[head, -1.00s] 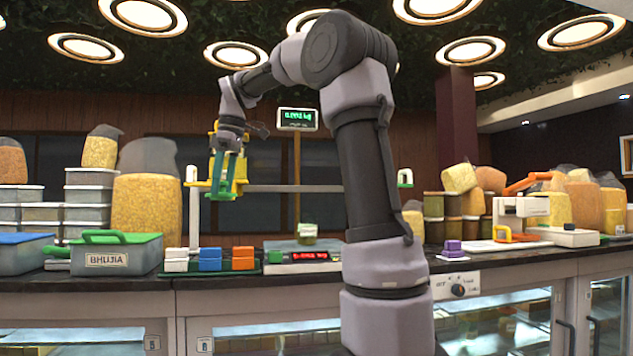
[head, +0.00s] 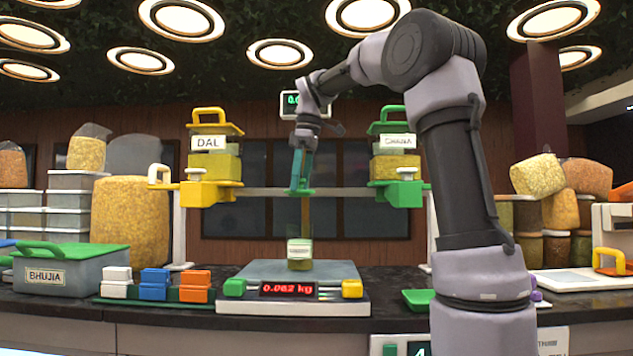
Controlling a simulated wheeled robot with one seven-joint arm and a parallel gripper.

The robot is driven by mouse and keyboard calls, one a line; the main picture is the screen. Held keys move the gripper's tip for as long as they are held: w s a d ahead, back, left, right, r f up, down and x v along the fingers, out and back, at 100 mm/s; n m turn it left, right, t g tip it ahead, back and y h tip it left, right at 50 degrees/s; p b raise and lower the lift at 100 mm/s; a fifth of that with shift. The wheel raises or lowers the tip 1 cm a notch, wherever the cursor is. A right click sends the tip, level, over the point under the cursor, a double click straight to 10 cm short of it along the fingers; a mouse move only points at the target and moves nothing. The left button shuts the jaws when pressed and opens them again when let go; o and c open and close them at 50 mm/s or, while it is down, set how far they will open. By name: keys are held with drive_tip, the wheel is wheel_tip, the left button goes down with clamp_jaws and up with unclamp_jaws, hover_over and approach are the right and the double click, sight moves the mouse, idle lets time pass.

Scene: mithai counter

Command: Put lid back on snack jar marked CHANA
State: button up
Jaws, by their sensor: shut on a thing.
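My gripper (head: 301,178) points down with its teal fingers shut on a small flat green lid (head: 299,191). It is high above the scale and roughly in line with the small jar (head: 299,262) standing upright on the scale plate. That jar is clear, part filled with yellowish-green contents, and has a white label too small to read surely. No lid shows on it, and there is clear air between it and the held lid. A dispenser with a green top (head: 387,127) at the right has a label that appears to read CHANA.
The scale (head: 240,308) reads 0.062 kg. A yellow-topped DAL dispenser (head: 220,167) hangs at the left of the rail. A BHUJIA box (head: 98,275) and coloured blocks (head: 155,285) stand left. A green tray (head: 417,298) lies right of the scale.

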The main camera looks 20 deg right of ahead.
wheel_tip(320, 180, down, 6)
drive_tip(key=shift+f, duration=0.15)
idle(0.5)
drive_tip(key=shift+f, duration=0.1)
idle(2.0)
drive_tip(key=o, duration=1)
drive_tip(key=shift+r, duration=3.5)
clamp_jaws()
